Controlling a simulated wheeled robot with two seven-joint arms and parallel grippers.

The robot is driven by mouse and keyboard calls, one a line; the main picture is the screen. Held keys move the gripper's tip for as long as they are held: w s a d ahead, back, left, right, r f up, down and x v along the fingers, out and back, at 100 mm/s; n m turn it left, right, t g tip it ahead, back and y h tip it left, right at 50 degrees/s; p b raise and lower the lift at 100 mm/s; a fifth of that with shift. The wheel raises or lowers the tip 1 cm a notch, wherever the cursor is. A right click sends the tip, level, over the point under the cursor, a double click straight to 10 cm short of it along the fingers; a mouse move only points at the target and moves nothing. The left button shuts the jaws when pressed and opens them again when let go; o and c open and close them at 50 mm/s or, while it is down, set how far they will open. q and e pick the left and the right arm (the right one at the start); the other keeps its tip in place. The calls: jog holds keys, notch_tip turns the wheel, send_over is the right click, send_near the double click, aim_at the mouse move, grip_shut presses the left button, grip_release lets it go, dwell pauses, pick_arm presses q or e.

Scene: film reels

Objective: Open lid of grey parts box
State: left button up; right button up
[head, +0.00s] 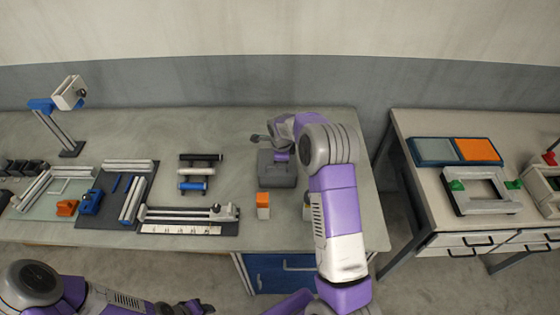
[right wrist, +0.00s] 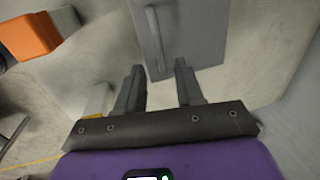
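The grey parts box (head: 277,175) stands on the workbench, right of its middle, with my right arm reaching over it. In the right wrist view its flat grey lid (right wrist: 195,30) shows with a bar handle (right wrist: 155,42) along it. My right gripper (head: 281,158) is at the box's top in the head view. In the right wrist view its two fingers (right wrist: 158,82) are apart with nothing between their tips, and the handle lies just beyond them. My left gripper (head: 195,307) is at the bottom edge, partly cut off, away from the box.
An orange-topped block (head: 263,200) stands in front of the box and shows in the right wrist view (right wrist: 30,36). Another small block (head: 307,208) is partly behind my right arm. Black, white and blue rollers (head: 198,172) lie left. A second table (head: 425,190) stands right, across a gap.

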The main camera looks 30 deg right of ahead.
jog(key=shift+w+d+f, duration=0.1)
jog(key=shift+w+f, duration=0.05)
jog(key=shift+f, duration=0.55)
jog(key=shift+w+d+f, duration=0.1)
jog(key=shift+f, duration=0.6)
jog(key=shift+w, duration=0.1)
grip_shut()
